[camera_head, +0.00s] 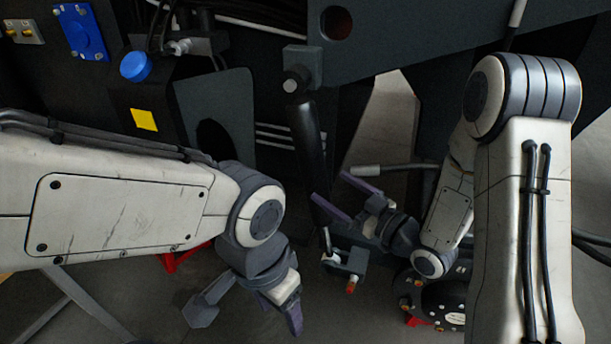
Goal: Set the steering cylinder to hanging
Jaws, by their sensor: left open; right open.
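The steering cylinder appears to be the dark tube (307,135) in the middle of the head view. Its upper end meets a grey block with a round pin (297,80), and it slopes steeply down and slightly right. Its lower part runs behind my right gripper (332,187), which is open with purple-grey fingers pointing up-left. I cannot tell whether the tube lies between those fingers or behind them. My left gripper (245,322) is open and empty, low in the view, pointing down, left of and apart from the tube.
A dark chassis plate with a round hole (337,22) spans the top. A grey fitting with an orange tip (346,264) lies below my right gripper. A box with a blue cap (136,66) and a yellow label (144,120) stands left. Grey floor shows below.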

